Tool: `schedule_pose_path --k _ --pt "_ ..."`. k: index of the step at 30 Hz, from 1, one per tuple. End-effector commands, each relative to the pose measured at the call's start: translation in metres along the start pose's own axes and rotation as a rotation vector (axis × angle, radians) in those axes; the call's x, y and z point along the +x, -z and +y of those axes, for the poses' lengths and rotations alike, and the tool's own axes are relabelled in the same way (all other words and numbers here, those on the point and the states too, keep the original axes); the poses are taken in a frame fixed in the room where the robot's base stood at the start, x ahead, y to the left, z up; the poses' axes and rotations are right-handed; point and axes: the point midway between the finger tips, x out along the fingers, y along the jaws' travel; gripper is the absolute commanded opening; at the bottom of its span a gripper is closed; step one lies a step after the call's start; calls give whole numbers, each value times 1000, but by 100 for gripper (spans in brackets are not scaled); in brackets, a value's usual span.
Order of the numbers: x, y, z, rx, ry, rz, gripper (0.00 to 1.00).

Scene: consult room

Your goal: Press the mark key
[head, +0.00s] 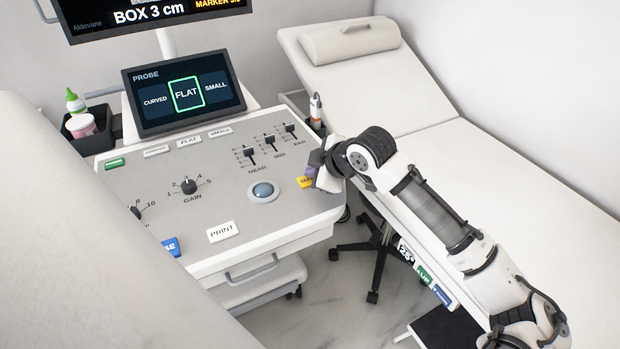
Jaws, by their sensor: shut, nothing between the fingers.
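The yellow mark key (304,182) is on the right side of the grey console panel (225,190), right of the blue trackball (263,191). Most of its label is hidden by my gripper (314,178). My gripper is shut and empty, its fingertips down at the key's right edge. I cannot tell whether they touch the key or hover just above it.
A white PRINT key (222,231) and a partly hidden blue key (171,246) are near the panel's front. Sliders (270,142) stand behind the trackball. The probe screen (184,92) shows FLAT framed. A white couch (425,120) lies right, under my arm.

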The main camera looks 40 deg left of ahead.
Motion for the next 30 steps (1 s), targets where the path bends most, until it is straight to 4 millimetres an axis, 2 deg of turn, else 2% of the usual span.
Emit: schedule_pose_path --k 30 --pt "4 -3 -3 0 1 -1 0"
